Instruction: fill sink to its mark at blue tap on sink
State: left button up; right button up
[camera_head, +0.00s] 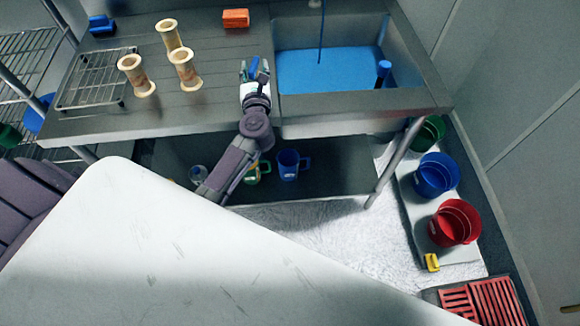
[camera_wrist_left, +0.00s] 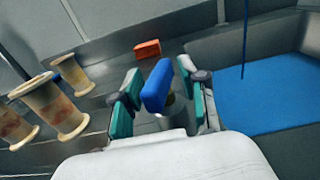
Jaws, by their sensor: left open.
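The sink (camera_head: 405,60) is at the back right of the bench. Blue water (camera_head: 325,72) covers its floor; I cannot make out a mark. A thin blue line, seemingly a water stream (camera_head: 321,35), runs down into it, and also shows in the left wrist view (camera_wrist_left: 245,40). My left gripper (camera_head: 255,72) is open at the sink's left edge. A blue handle (camera_wrist_left: 157,85), seemingly the blue tap's, is between its green-padded fingers, with a metallic part below. I cannot tell whether the fingers touch it. My right gripper is not in view.
Several tan spools (camera_head: 185,70), a wire rack (camera_head: 95,80), and an orange block (camera_head: 236,18) are on the bench. Buckets (camera_head: 455,222) stand on the floor at right; mugs (camera_head: 289,165) are under the bench.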

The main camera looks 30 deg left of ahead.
pick_arm(q)
jog(key=b+v, duration=0.2)
jog(key=v, duration=1)
jog(key=d+f+m+h+p, duration=0.1)
jog(key=d+f+m+h, duration=0.3)
jog(key=f+m, duration=0.6)
jog(key=s+d+f+m+h+p, duration=0.1)
jog(key=d+f+m+h, duration=0.4)
jog(key=f+m, duration=0.6)
jog(key=shift+s+m+g+h, duration=0.3)
jog(key=shift+m+g, duration=0.1)
jog(key=shift+m, duration=1.3)
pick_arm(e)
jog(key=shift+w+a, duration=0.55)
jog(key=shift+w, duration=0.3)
pick_arm(q)
jog(key=shift+d, duration=0.15)
